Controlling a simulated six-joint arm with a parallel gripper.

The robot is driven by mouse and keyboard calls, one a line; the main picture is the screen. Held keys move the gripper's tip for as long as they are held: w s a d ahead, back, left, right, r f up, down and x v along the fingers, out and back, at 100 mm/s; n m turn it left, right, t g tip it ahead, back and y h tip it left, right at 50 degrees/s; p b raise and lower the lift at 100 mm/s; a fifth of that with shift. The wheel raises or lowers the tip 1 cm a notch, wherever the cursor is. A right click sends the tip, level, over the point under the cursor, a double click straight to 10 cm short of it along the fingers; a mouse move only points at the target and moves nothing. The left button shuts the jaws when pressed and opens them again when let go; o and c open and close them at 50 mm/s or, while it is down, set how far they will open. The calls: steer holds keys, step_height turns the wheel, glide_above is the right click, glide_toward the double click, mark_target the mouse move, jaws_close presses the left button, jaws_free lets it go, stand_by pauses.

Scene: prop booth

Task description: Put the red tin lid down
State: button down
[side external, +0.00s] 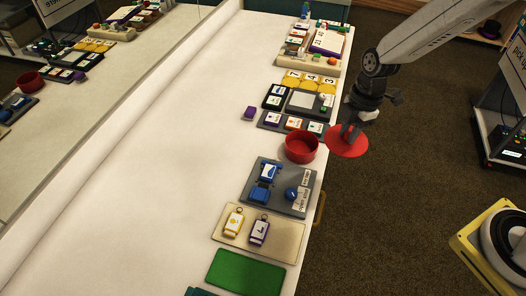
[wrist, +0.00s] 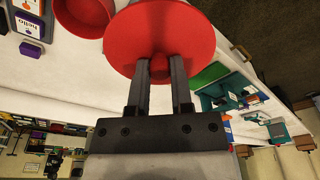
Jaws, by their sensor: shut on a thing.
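The red tin lid (side external: 347,143) is a round red disc, held in the air by my gripper (side external: 352,129) near the table's right edge. In the wrist view the lid (wrist: 165,30) fills the top middle, and my gripper (wrist: 160,72) is shut on its small red knob. The open red tin (side external: 301,147) stands on the table just left of the lid, apart from it in the side view. It also shows at the top left of the wrist view (wrist: 82,14). I cannot tell the lid's exact height.
A grey board (side external: 250,201) with blue pieces lies on the table in front of the tin, then a beige board (side external: 227,249) with two tags and a green mat (side external: 245,271). Trays with cards (side external: 268,119) lie behind the tin. The table's left side (side external: 150,180) is clear.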

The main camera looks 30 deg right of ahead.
steer(key=shift+w+a, duration=0.1)
steer(key=shift+w+a+f+m, duration=0.3)
steer(key=shift+w+a+m, duration=0.15)
steer(key=shift+w+m, duration=0.25)
steer(key=w+a+f+m+t, duration=0.1)
steer(key=w+a+f+m, duration=0.2)
steer(key=w+a+m, duration=0.4)
steer(key=shift+w+f+m+h, duration=0.15)
steer(key=shift+f+m+h, duration=0.15)
steer(key=shift+w+a+f, duration=0.6)
steer(key=shift+w+f, duration=1)
steer(key=shift+w, duration=0.6)
steer(key=shift+w+a+f, duration=0.6)
steer(key=shift+w+f, duration=0.95)
steer(key=shift+w, duration=0.6)
steer(key=shift+w+a+f, duration=0.6)
steer(key=shift+w+f, duration=1)
steer(key=shift+w, duration=0.6)
